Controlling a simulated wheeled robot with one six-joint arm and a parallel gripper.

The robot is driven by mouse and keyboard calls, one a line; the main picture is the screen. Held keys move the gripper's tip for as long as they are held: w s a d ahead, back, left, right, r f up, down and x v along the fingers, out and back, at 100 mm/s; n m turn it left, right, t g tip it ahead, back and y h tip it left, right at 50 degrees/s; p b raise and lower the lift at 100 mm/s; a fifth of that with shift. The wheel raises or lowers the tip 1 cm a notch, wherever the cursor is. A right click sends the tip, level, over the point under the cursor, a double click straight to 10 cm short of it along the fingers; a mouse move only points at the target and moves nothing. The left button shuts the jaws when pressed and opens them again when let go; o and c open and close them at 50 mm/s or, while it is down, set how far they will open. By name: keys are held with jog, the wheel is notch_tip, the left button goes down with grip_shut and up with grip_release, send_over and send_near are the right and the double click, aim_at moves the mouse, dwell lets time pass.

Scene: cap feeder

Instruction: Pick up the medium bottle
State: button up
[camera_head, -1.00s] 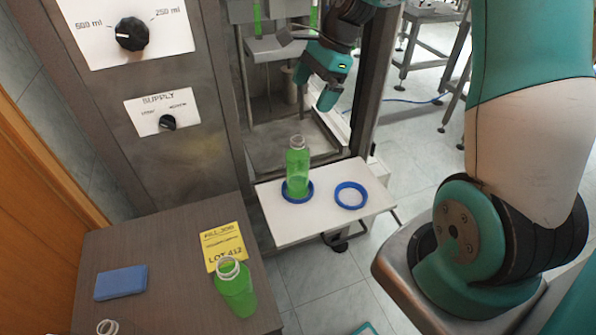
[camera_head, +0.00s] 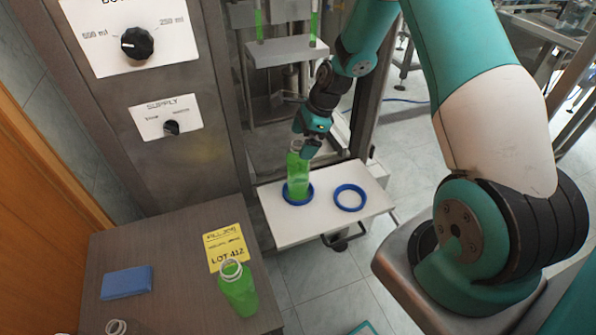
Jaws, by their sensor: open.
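A green bottle (camera_head: 298,181) stands upright in the left blue ring on a white shelf (camera_head: 278,228). A second green bottle (camera_head: 238,290) stands on the brown table at the front, and the clear neck of another (camera_head: 116,327) shows at the bottom edge. I cannot tell for sure from size which one is the medium bottle. My gripper (camera_head: 307,147) is open at the neck of the bottle on the shelf and partly overlaps its top. Whether the jaws touch the bottle is hidden.
An empty blue ring (camera_head: 350,198) lies to the right on the shelf. A blue block (camera_head: 126,283) and a yellow label (camera_head: 226,247) lie on the brown table (camera_head: 165,250). A panel with dials (camera_head: 172,128) rises at the left, and a metal frame stands behind the shelf.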

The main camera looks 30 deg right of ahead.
aim_at(296, 151)
jog(key=shift+p+x, duration=0.85)
jog(key=shift+x, duration=1.45)
jog(key=c, duration=1.7)
